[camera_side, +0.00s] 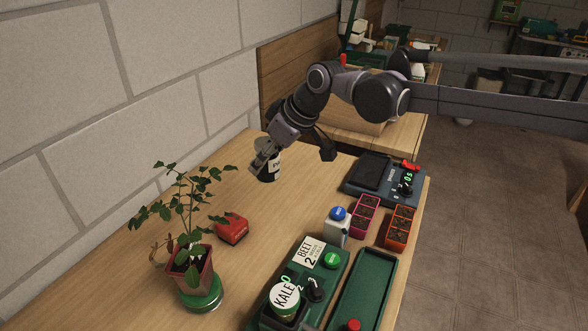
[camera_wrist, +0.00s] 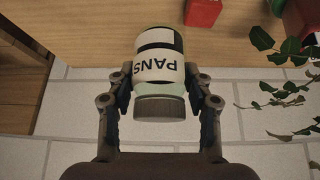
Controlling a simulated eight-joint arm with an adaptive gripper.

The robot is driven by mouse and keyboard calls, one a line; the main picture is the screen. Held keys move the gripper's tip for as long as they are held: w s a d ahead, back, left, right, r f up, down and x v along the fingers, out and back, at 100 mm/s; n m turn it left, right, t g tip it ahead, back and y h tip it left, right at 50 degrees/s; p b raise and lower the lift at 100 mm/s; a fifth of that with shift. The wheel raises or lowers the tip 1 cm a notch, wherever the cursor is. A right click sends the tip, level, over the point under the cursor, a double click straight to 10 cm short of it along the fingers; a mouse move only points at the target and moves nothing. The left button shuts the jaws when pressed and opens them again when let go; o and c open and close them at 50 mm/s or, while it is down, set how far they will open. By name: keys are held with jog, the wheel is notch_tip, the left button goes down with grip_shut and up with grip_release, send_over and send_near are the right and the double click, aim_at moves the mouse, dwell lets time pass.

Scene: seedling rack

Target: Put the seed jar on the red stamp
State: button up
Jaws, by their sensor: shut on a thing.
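My gripper (camera_side: 262,158) is shut on a jar (camera_side: 272,170) with a white label and dark contents. A red block, likely the stamp (camera_wrist: 203,12), shows at the wrist view's top edge.
A potted plant (camera_side: 192,262) stands on a green-topped base left of the stamp. A jar marked "KALE" (camera_side: 284,298) stands on a green device (camera_side: 337,282). A white bottle (camera_side: 337,230), seedling trays (camera_side: 365,215) and a dark scale (camera_side: 370,172) line the right. Table between jar and stamp is clear.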

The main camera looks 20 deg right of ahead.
jog(key=a+f, duration=0.2)
jog(key=a, duration=0.1)
jog(key=a+f, duration=0.1)
jog(key=a, duration=0.2)
jog(key=s+a+f, duration=0.1)
jog(key=a+f, duration=0.1)
jog(key=a, duration=0.1)
jog(key=shift+a+f, duration=0.2)
jog(key=shift+f, duration=2.2)
jog(key=shift+f, duration=0.1)
jog(key=o, duration=1.2)
jog(key=shift+o, duration=0.2)
